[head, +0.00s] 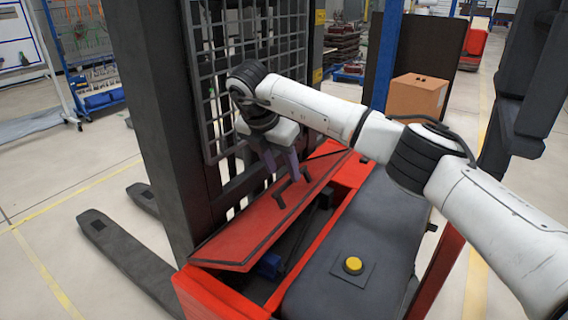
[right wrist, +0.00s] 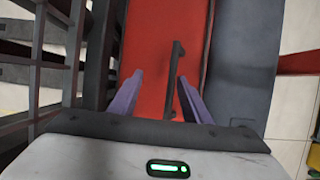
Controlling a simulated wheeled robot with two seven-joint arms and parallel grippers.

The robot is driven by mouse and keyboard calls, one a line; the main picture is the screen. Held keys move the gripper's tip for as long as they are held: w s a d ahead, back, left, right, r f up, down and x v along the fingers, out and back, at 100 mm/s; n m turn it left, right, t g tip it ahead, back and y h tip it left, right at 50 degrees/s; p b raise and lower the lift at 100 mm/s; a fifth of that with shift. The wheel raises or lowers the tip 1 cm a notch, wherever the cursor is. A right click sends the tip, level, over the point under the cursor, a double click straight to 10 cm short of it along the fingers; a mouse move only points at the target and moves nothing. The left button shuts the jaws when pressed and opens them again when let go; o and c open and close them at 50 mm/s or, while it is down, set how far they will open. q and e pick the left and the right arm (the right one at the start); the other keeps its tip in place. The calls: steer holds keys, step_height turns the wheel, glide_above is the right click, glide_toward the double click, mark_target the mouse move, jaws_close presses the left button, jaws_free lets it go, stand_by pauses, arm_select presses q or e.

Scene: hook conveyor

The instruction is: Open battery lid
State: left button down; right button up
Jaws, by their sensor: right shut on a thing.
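The battery lid (head: 232,234) is a long red panel on the red truck body, beside the dark mast. It is tilted, with its right edge raised and a dark gap showing under it. A black bar handle (head: 292,190) stands on the lid; it also shows in the right wrist view (right wrist: 177,65). In the right wrist view the handle lies close to the right finger. My left gripper is out of view.
A grey cover (head: 375,235) with a yellow button (head: 353,265) lies right of the lid. The dark mast (head: 165,110) and its mesh guard (head: 215,75) stand close left. A blue part (head: 268,265) shows inside the compartment. A cardboard box (head: 416,97) stands behind.

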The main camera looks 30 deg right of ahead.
steer(key=shift+w+a+f, duration=0.1)
steer(key=shift+a+f, duration=0.05)
steer(key=shift+a, duration=0.3)
steer(key=d+v, duration=0.1)
steer(key=v, duration=0.9)
steer(key=shift+r, duration=0.4)
steer(key=shift+a, duration=0.1)
